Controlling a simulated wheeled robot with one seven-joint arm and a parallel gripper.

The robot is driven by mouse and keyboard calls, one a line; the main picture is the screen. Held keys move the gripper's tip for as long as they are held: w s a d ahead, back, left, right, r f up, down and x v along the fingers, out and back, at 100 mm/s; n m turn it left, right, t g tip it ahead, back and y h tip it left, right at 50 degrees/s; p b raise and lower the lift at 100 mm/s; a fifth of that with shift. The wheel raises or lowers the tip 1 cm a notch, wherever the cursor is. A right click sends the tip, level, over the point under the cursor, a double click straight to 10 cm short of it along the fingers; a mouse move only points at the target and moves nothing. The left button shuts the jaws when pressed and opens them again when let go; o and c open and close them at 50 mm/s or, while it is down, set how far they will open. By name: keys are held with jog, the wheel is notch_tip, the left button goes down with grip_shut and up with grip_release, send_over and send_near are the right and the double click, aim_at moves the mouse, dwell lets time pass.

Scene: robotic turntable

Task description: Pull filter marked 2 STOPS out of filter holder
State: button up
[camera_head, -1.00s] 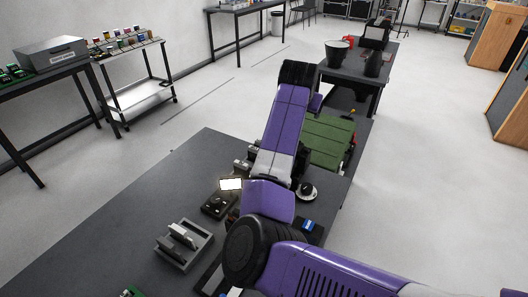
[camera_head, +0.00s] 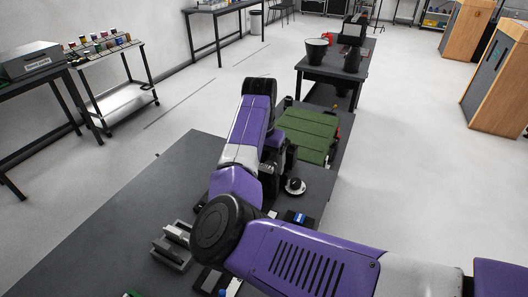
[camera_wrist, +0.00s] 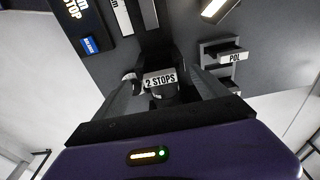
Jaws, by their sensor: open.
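The filter marked 2 STOPS (camera_wrist: 160,81) shows its white label in the middle of the wrist view, with dark parts around it. My gripper (camera_wrist: 163,90) is open, with one finger on each side of the label. I cannot tell whether either finger touches the filter. The filter holder around it is dark and mostly hidden, so I cannot tell how deep the filter sits. In the head view my purple arm covers the gripper and this filter.
A grey slotted rack (camera_wrist: 208,62) holds a piece marked POL (camera_wrist: 235,57) at the right of the wrist view. The rack also shows in the head view (camera_head: 172,247). A blue-labelled item (camera_wrist: 90,45) lies at left. A green slatted surface (camera_head: 307,132) is beyond my arm.

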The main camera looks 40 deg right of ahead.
jog(key=shift+d+f, duration=0.2)
jog(key=shift+f, duration=1.1)
jog(key=shift+c, duration=0.4)
jog(key=c, duration=1.3)
jog(key=shift+r+p, duration=2.5)
jog(key=shift+r, duration=0.2)
jog(key=shift+c, duration=0.2)
jog(key=shift+r, duration=1.2)
jog(key=shift+w+f, duration=0.1)
